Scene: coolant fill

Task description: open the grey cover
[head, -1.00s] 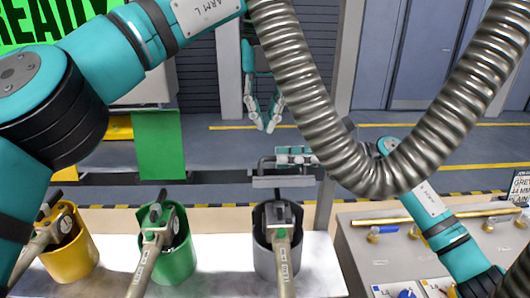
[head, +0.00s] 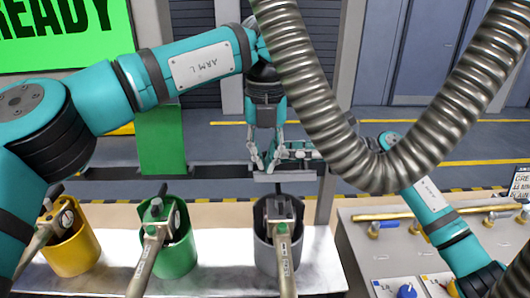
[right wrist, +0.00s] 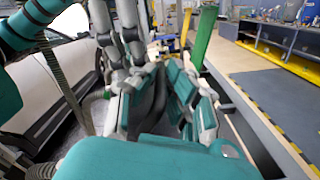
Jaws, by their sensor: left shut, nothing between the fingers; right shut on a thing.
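A flat grey piece, which looks like the grey cover (head: 285,177), lies level beyond the white bench in the head view. My left gripper (head: 264,168) points down just above its left end; its fingers are shut and empty. I cannot tell whether they touch the cover. My right gripper (head: 290,154) reaches in from the right just above the cover, partly behind the metal hose. In the right wrist view its fingers (right wrist: 158,80) are shut on a dark thing, which I cannot identify. The left fingers (right wrist: 124,45) stand close beyond them there.
Yellow (head: 73,252), green (head: 177,258) and grey (head: 262,255) holders with nozzles stand on the white bench (head: 215,275). A thick ribbed metal hose (head: 310,95) hangs in front. A panel (head: 370,250) with valves and a brass pipe is at right.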

